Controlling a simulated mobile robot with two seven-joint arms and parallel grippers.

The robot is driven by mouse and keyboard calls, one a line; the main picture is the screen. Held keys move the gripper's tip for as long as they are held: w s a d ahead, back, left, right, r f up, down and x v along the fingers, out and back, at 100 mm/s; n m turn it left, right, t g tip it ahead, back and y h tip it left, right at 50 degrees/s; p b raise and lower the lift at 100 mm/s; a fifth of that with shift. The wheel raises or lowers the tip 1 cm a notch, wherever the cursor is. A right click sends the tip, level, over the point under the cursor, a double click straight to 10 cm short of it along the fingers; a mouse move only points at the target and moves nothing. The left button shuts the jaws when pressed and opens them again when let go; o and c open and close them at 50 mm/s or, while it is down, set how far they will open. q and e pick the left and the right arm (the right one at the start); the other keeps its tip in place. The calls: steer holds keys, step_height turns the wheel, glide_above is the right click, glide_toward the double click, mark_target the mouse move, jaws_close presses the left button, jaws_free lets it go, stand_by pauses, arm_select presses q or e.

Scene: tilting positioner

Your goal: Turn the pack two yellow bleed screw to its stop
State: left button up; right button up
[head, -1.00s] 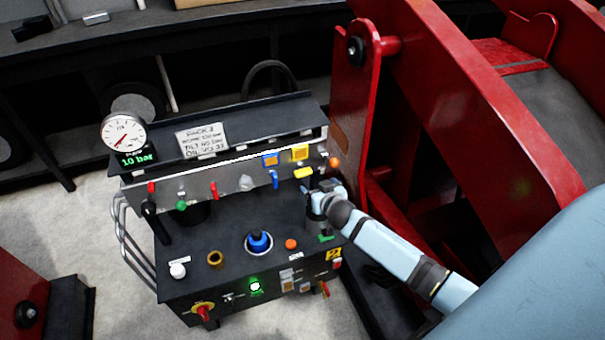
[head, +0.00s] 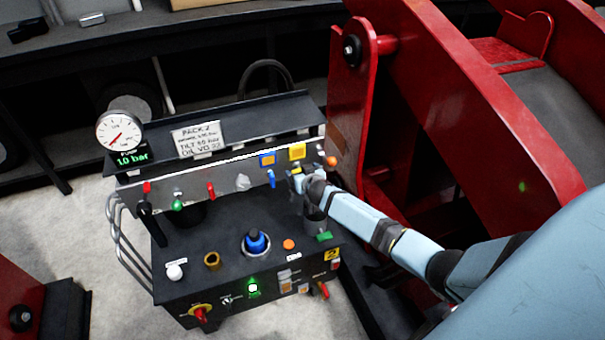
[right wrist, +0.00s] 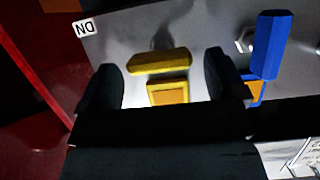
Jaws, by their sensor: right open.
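The yellow bleed screw (right wrist: 158,62) shows in the right wrist view as a bar-shaped yellow head on the pale panel. It lies between the two dark fingertips of my right gripper (right wrist: 170,82), with a gap on each side. In the head view my right gripper (head: 295,180) is at the right end of the valve panel and largely hides the screw. The fingers are open and appear apart from the head. A yellow square plate (right wrist: 168,93) sits beside the screw, and it also shows in the head view (head: 297,151). My left gripper is out of view.
A blue valve handle (head: 271,178) is just left of my right gripper, with a red lever (head: 211,190) farther left. An orange knob (head: 331,161) and a red machine frame (head: 352,110) are close on the right. The gauge display (head: 130,158) reads 10 bar.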

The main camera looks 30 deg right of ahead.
steer(key=shift+c, duration=0.2)
steer(key=c, duration=0.9)
